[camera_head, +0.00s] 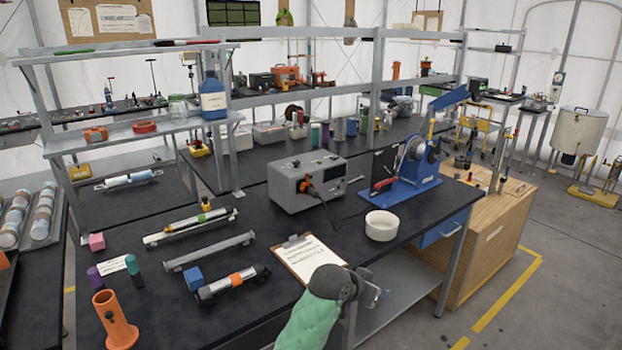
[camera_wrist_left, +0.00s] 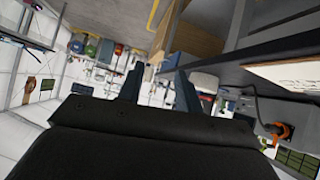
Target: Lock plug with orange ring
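A black plug with an orange ring (camera_head: 305,185) sits at the front face of a grey metal box (camera_head: 290,203) on the black bench. Its dark cable trails down to the right. The orange ring also shows in the left wrist view (camera_wrist_left: 279,131), at the lower right. I cannot tell the ring's turn position. My left gripper (camera_head: 378,293) is at the bench's front edge, right of the clipboard and well apart from the plug. In the left wrist view its two fingers (camera_wrist_left: 158,88) are spread with nothing held between them. My right gripper is not in view.
A clipboard (camera_head: 310,258) lies in front of the box. A white bowl (camera_head: 381,225) and a blue machine (camera_head: 405,180) stand to the right. A dark tube with an orange band (camera_head: 232,281) and an orange holder (camera_head: 115,322) are at left.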

